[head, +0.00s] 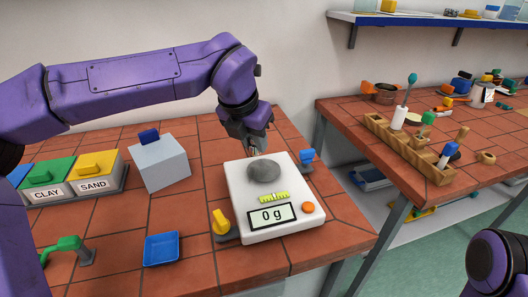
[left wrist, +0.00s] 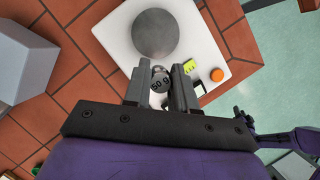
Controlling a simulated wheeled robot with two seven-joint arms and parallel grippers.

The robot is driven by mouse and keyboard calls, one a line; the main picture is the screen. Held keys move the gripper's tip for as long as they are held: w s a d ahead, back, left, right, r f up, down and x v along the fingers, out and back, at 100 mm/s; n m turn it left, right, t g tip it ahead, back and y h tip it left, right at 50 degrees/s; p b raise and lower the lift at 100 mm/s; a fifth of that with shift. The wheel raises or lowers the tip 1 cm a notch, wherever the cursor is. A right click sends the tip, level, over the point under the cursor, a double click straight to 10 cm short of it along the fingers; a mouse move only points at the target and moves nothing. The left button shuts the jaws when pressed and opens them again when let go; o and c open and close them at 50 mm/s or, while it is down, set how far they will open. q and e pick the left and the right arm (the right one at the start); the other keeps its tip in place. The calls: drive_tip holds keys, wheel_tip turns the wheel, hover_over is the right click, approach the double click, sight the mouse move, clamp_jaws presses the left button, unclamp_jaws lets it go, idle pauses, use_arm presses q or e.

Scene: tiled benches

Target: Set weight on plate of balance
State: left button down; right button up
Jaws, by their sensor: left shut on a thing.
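The white balance (head: 283,222) stands on the tiled bench with its display reading 0 g. Its round grey plate (head: 263,171) is bare; the plate also shows in the left wrist view (left wrist: 162,35). In the left wrist view the gripper (left wrist: 162,90) is shut on a small grey weight (left wrist: 160,78) with a marking that looks like 50 g. The weight appears beside the plate's edge, over the balance's white body. Its height above the balance is hard to tell.
A yellow tap-like piece (head: 222,224) and a blue one (head: 307,158) flank the balance. A pale grey box (head: 160,163), a blue tray (head: 161,248) and lidded CLAY and SAND bins (head: 95,172) are to the left. A second bench holds a wooden rack (head: 408,148).

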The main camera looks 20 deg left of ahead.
use_arm(q)
drive_tip(key=p, duration=0.1)
hover_over(266, 166)
drive_tip(key=s, duration=0.1)
drive_tip(key=f, duration=0.6)
drive_tip(key=shift+s+a+f, duration=0.15)
drive_tip(key=shift+s+a, duration=0.05)
wheel_tip(266, 166, down, 3)
drive_tip(key=shift+d+r+p, duration=0.1)
drive_tip(key=shift+r+p, duration=0.05)
drive_tip(key=shift+p, duration=0.45)
drive_tip(key=shift+f, duration=0.25)
drive_tip(key=c, duration=0.9)
unclamp_jaws()
drive_tip(key=shift+f, duration=0.1)
use_arm(e)
wheel_tip(266, 166, up, 3)
drive_tip(key=shift+f, duration=0.15)
use_arm(q)
drive_tip(key=shift+r, duration=0.4)
drive_tip(key=b+v, duration=0.1)
drive_tip(key=v, duration=1)
drive_tip(key=shift+s+r, duration=0.2)
drive_tip(key=shift+r, duration=0.1)
use_arm(e)
drive_tip(key=shift+f, duration=0.55)
